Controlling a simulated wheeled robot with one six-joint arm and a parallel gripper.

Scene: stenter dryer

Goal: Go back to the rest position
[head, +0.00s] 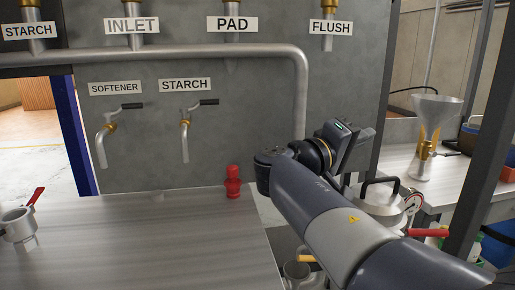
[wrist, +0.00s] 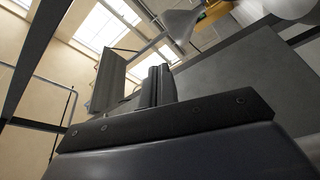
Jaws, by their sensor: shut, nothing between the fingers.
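My gripper (wrist: 156,86) shows in the wrist view with its two dark fingers together and nothing between them. It points up and away toward a bright wall and ceiling windows, touching nothing that I can see. In the head view my arm reaches in from the lower right and folds back at its far joint, in front of the grey panel (head: 235,120). The fingers cannot be made out in the head view.
Softener tap (head: 101,145) and starch tap (head: 185,140) stick out from the panel. A red fitting (head: 233,182) stands on the metal table (head: 150,245). A lidded pot (head: 382,205) is close behind my arm. A funnel (head: 432,115) stands on the right bench.

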